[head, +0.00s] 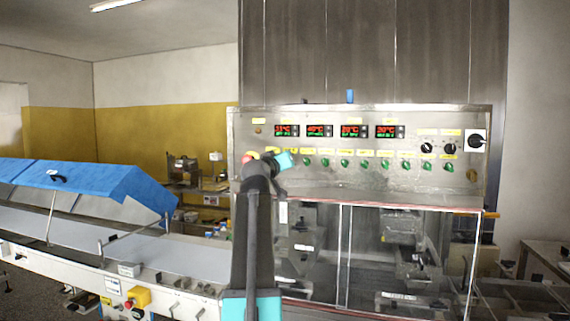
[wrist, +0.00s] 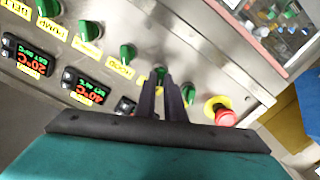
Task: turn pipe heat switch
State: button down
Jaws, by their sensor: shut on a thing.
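The steel control panel (head: 420,125) carries a row of green rotary switches with yellow labels. My gripper (head: 287,160) is at the left part of this row, and its arm hides the switches behind it. In the wrist view my gripper (wrist: 163,84) has its dark fingers close together on a green switch (wrist: 160,71), the second from the red emergency button. The label of the gripped switch is hidden or unreadable, so I cannot tell if it is the pipe heat switch. Another green switch (wrist: 189,93) sits right beside the fingers.
A red emergency button (wrist: 226,117) on a yellow base is near the fingers. More switches, such as one green switch (wrist: 127,53), stand close on the other side. Red-digit temperature displays (head: 347,131) are above the row. A conveyor with a blue cover (head: 90,183) is at left.

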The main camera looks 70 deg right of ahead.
jog(key=shift+n, duration=0.5)
jog(key=c, duration=1.8)
grip_release()
jog(key=shift+c, duration=0.2)
jog(key=a+b, duration=0.4)
jog(key=a, duration=1)
jog(key=shift+s, duration=0.35)
jog(key=shift+d, duration=0.1)
